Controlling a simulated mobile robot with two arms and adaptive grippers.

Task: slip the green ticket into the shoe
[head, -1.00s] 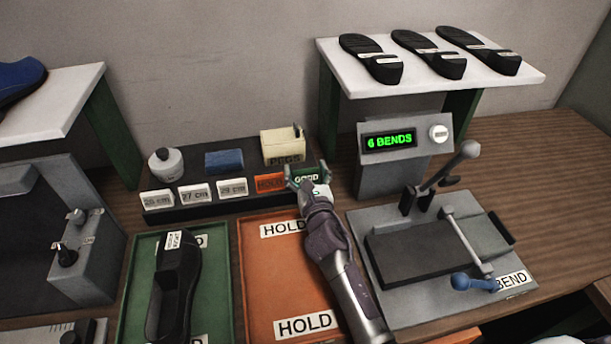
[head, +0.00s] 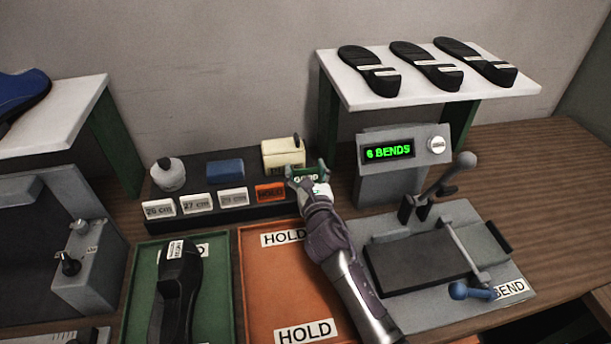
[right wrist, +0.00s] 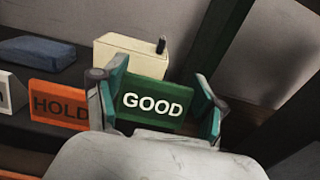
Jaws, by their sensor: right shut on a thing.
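The green ticket marked GOOD (head: 307,177) is between the fingers of my right gripper (head: 308,176), which is shut on it. In the right wrist view the ticket (right wrist: 152,104) faces the camera, with a finger at each side (right wrist: 155,108). It is at the right end of the dark rack; I cannot tell whether it is clear of the rack. A black shoe (head: 178,290) lies in the green tray (head: 222,270) at the lower left, its opening facing up and a white label at its far end. My left gripper is not in view.
The rack (head: 215,155) holds an orange HOLD ticket (head: 270,193), white size cards, a bottle (head: 170,176), a blue block (head: 225,171) and a cream box (head: 280,155). An orange tray (head: 265,285) lies under my right arm. The bend press (head: 430,258) stands to the right.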

